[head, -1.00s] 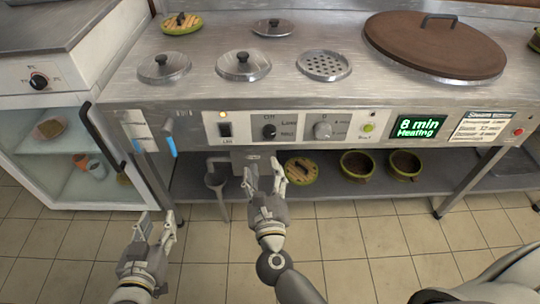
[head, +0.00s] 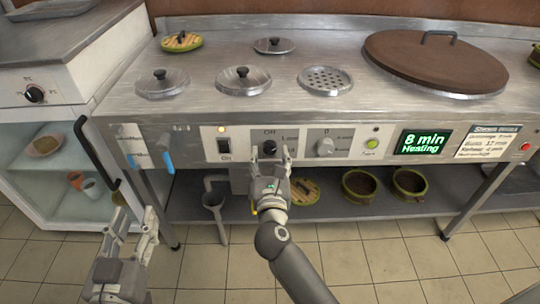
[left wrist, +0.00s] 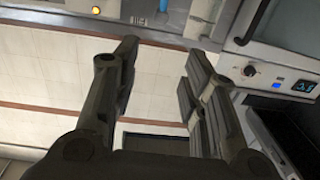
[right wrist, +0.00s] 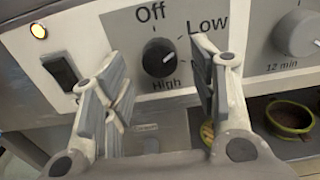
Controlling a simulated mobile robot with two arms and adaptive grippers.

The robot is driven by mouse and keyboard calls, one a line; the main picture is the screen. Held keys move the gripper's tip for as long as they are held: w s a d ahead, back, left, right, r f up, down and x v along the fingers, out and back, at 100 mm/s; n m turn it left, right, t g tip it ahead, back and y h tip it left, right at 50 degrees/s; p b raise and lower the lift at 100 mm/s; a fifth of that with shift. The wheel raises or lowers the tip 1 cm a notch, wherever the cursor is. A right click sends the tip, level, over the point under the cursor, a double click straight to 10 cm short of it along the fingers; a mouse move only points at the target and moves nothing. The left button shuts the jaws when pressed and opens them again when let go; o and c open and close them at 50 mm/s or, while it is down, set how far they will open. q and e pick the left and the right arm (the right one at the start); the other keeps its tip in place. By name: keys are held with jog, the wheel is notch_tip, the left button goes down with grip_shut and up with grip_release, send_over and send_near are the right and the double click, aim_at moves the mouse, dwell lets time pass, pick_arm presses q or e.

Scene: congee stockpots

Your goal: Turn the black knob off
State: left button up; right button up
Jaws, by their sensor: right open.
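The black knob (head: 269,148) sits on the front panel of the steel counter, labelled Off at its top. In the right wrist view the knob (right wrist: 158,57) shows Off above, Low to the right and High below. Its white mark points to the right, between Low and High. My right gripper (head: 271,160) is open, with its fingers in front of and to either side of the knob; I cannot tell whether they touch it. My left gripper (head: 135,220) is open and empty, low in front of the counter's left leg.
A grey timer knob (head: 325,147) is close to the right of the black knob, and a black rocker switch (head: 224,146) is to its left. A display (head: 421,142) reads "8 min Heating". Another black knob (head: 35,94) is on the left cabinet. Bowls (head: 360,186) stand on the lower shelf.

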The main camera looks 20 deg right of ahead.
pick_arm(q)
jog(key=shift+d+r, duration=0.1)
jog(key=shift+r, duration=0.4)
pick_arm(e)
jog(key=shift+x, duration=0.85)
jog(key=c, duration=1)
